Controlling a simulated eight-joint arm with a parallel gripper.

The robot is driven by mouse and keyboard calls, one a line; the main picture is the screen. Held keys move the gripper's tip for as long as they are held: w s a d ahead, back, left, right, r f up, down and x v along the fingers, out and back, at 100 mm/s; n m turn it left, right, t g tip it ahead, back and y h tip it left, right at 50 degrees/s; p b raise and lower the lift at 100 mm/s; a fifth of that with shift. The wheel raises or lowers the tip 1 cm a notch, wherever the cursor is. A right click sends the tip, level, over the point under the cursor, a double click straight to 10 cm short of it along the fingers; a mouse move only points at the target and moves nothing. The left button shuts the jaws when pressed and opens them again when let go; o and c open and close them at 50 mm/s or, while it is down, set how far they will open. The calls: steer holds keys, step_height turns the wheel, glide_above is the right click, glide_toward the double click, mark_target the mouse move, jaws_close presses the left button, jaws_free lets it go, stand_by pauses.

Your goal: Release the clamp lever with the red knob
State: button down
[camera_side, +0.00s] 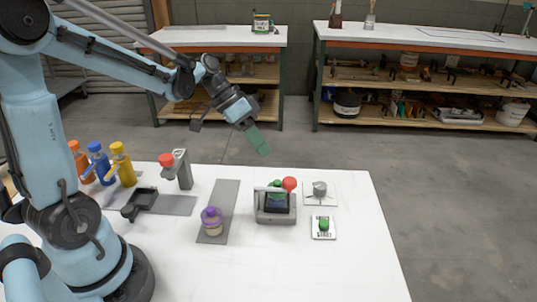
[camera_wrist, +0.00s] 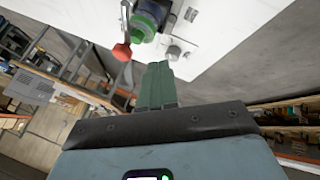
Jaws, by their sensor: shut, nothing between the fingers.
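The red knob (camera_side: 289,184) of the clamp lever stands at the top right of a grey clamp device (camera_side: 262,216) on the white table. A green part and a dark block show at the device's top. In the wrist view the red knob (camera_wrist: 122,52) is at the end of a thin lever (camera_wrist: 126,15), beside a green round part (camera_wrist: 145,24). My gripper (camera_side: 263,151), with green fingers, is shut and empty, above and behind the device, apart from the knob. Its fingers also show in the wrist view (camera_wrist: 157,68).
A grey post with another red top (camera_side: 167,160) stands left, near orange, blue and yellow bottles (camera_side: 122,165). A purple-topped jar (camera_side: 212,221) stands on a grey strip. Right of the device are a grey knob plate (camera_side: 320,189) and a green button (camera_side: 324,224). The table's front right is clear.

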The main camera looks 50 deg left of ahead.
steer(key=shift+d+f, duration=0.4)
steer(key=shift+d, duration=0.55)
steer(key=shift+d+f, duration=0.4)
steer(key=shift+d, duration=0.5)
steer(key=shift+d+f, duration=0.4)
steer(key=shift+d, duration=0.55)
